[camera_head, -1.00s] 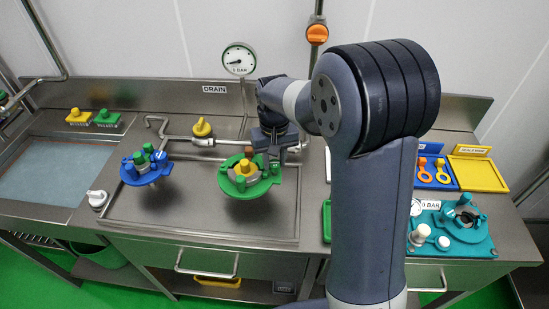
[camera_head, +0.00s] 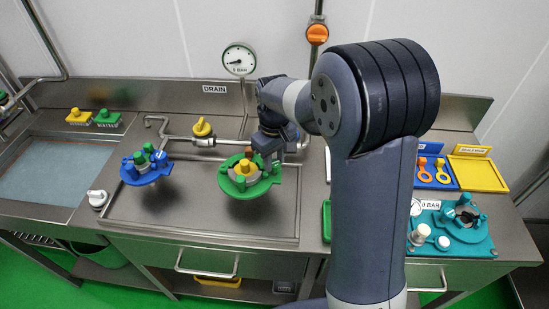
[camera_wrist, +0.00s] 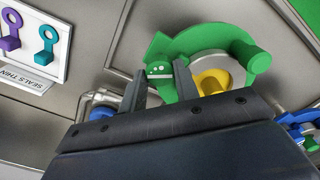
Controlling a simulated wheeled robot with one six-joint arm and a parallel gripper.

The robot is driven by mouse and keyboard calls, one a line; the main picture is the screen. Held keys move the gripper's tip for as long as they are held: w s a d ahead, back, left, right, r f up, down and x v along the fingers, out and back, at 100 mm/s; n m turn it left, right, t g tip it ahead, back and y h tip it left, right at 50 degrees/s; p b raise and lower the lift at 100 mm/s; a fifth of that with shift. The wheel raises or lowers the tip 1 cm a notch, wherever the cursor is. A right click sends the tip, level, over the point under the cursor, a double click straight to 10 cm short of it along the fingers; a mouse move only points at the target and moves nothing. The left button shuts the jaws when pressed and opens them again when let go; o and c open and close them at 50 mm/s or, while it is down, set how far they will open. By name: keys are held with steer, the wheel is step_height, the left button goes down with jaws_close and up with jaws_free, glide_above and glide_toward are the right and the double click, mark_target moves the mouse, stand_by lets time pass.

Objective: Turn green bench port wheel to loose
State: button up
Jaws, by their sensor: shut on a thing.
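The green bench port (camera_head: 237,190) sits on the steel bench, with a yellow piece (camera_head: 245,168) at its centre. My gripper (camera_head: 268,166) is down at the port's right side, pointing to the bench. In the wrist view the two dark fingers (camera_wrist: 162,84) stand on either side of a small green wheel (camera_wrist: 158,70) with pale dots on its face, at the edge of the green ring (camera_wrist: 205,37). The gripper is shut on this wheel. The wheel's lower part is hidden behind the gripper body, and in the head view my gripper largely covers it.
A blue port (camera_head: 133,175) stands to the left and a teal port (camera_head: 480,240) to the right. A pipe with a yellow valve (camera_head: 202,129) runs behind. The gauge (camera_head: 238,58) is marked 0 BAR. The bench between the blue and green ports is clear.

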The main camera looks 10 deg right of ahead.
mark_target(275, 162)
steer(key=o, duration=1)
step_height(275, 162, up, 11)
steer(key=shift+f+b, duration=0.1)
steer(key=shift+b, duration=0.3)
step_height(275, 162, down, 11)
steer(key=shift+r+p, duration=0.1)
steer(key=shift+p, duration=0.3)
steer(key=shift+m, duration=0.3)
